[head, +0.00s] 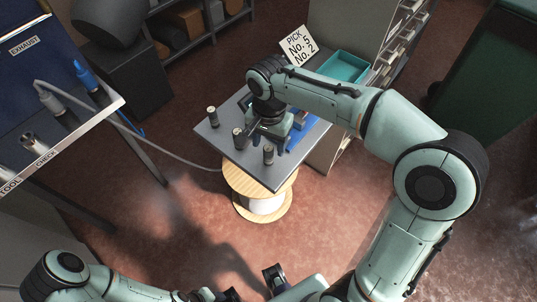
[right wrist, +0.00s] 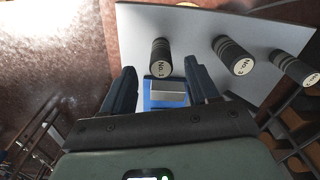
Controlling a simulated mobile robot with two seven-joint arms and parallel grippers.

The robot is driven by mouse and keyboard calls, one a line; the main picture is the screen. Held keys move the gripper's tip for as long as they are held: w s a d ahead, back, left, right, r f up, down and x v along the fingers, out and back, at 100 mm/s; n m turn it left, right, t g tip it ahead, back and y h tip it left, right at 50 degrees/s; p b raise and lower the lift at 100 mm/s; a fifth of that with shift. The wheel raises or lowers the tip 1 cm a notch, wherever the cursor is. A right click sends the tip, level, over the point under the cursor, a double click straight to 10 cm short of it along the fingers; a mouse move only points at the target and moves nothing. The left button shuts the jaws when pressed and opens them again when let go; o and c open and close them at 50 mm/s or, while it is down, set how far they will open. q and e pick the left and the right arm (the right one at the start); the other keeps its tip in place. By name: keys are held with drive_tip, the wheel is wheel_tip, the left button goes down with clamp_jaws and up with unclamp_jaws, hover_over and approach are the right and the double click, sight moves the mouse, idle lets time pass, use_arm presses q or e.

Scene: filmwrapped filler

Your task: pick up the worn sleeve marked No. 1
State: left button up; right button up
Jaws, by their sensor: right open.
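My right gripper (head: 266,130) is open and low over the grey board, and shows better in the right wrist view (right wrist: 162,88). There the dark sleeve marked No. 1 (right wrist: 161,57) stands ahead, in line with the gap between the fingers and apart from them. Two more dark banded sleeves stand to its right, one marked No. 3 (right wrist: 233,56), the other (right wrist: 294,68) with an unclear label. In the head view three sleeves show (head: 213,117) (head: 237,134) (head: 268,154), labels unreadable. My left arm's end is at the bottom edge; its jaws are unclear.
The board (head: 232,152) rests on a wooden spool (head: 260,182). A blue item with a pale block (right wrist: 167,95) lies near the fingers. A sign (head: 298,46) reads PICK No. 5 No. 2. A teal bin (head: 343,67) stands behind, a labelled bench (head: 60,135) at left.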

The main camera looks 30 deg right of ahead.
sight(269, 148)
wheel_tip(269, 148, down, 5)
drive_tip(key=shift+f+b, duration=0.1)
drive_tip(key=shift+b, duration=0.2)
clamp_jaws()
